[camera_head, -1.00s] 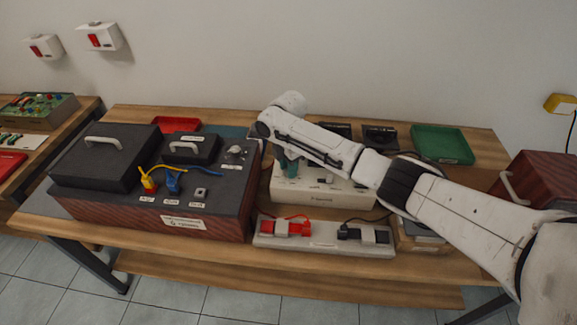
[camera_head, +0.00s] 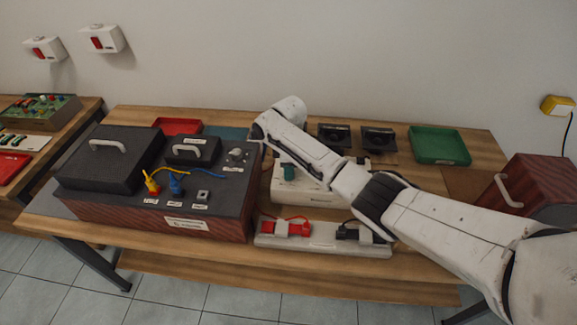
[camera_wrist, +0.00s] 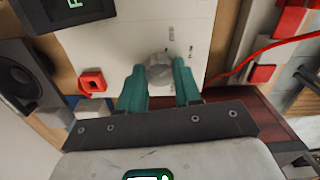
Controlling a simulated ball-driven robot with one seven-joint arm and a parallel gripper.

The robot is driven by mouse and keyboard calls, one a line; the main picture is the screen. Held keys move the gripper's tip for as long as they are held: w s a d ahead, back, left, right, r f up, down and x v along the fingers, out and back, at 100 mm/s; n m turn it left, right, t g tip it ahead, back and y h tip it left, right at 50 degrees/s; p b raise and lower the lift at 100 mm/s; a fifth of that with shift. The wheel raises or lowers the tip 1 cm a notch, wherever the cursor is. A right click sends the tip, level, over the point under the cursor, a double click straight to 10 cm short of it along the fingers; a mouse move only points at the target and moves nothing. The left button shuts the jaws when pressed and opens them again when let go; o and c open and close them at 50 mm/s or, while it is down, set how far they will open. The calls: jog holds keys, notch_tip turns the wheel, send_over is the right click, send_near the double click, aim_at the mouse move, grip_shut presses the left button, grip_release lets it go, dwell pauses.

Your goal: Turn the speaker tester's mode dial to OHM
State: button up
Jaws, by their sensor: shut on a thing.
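The speaker tester is a cream box (camera_head: 283,193) in the middle of the bench, partly hidden behind my arm. In the wrist view its pale panel (camera_wrist: 206,20) fills the upper middle, with a dark display (camera_wrist: 72,8) at upper left. The grey round mode dial (camera_wrist: 159,66) sits on the panel, with small marks beside it that are too small to read. My gripper (camera_wrist: 160,84) has green fingers, one on each side of the dial, shut on it. In the head view the green fingertips (camera_head: 288,172) show at the tester, and the dial is hidden.
A white strip (camera_head: 320,246) with red and black clips lies in front of the tester. A dark box with plugs and a lid (camera_head: 215,215) stands left. Two black speakers (camera_head: 334,136) and a green tray (camera_head: 439,145) are behind.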

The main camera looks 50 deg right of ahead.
jog(key=shift+m, duration=1.1)
jog(key=o, duration=1)
jog(key=shift+o, duration=0.2)
notch_tip(320, 180, up, 11)
